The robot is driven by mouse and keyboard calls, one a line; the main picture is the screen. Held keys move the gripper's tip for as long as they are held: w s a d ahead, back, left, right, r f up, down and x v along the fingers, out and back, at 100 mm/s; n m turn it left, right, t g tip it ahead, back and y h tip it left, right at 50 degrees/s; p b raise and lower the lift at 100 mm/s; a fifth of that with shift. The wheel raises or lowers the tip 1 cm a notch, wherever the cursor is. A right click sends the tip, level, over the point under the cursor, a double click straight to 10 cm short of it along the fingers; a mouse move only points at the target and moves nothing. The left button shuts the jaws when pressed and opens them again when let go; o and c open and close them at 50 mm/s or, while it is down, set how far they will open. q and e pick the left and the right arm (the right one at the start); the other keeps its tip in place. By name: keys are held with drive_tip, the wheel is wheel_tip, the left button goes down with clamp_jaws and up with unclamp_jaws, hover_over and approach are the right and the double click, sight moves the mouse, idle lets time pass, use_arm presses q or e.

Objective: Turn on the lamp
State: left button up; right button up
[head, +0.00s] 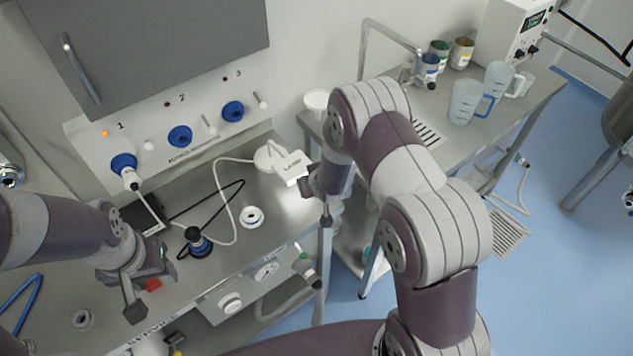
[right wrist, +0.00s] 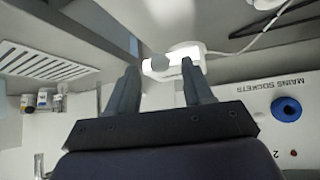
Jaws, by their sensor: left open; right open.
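The white lamp (head: 290,167), marked LAMP, stands on the steel bench at the back right. The bench beside its head looks bright. In the right wrist view the lamp (right wrist: 178,60) lies just beyond the fingertips. My right gripper (head: 324,190) is beside the lamp's head, partly hidden by my arm. In the wrist view its fingers (right wrist: 159,72) are apart, with nothing clearly held. A blue-and-white plug (head: 128,172) sits in socket 1, under a glowing orange light (head: 104,133). My left gripper (head: 150,288) is open over the bench's front left.
Sockets 2 (head: 180,136) and 3 (head: 232,111) are empty. A side table (head: 525,95) at the right holds jugs and cans.

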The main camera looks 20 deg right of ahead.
drive_tip(key=b+v, duration=0.2)
drive_tip(key=v, duration=0.8)
drive_tip(key=shift+s+r, duration=0.15)
drive_tip(key=shift+s, duration=0.15)
drive_tip(key=s+d+f+g+b, duration=0.1)
drive_tip(key=s+g+b, duration=0.5)
drive_tip(key=s, duration=1)
drive_tip(key=shift+s+d+m+g+b, duration=0.25)
drive_tip(key=shift+d+m+g+b, duration=0.1)
drive_tip(key=shift+m+b, duration=0.1)
drive_tip(key=shift+s, duration=0.1)
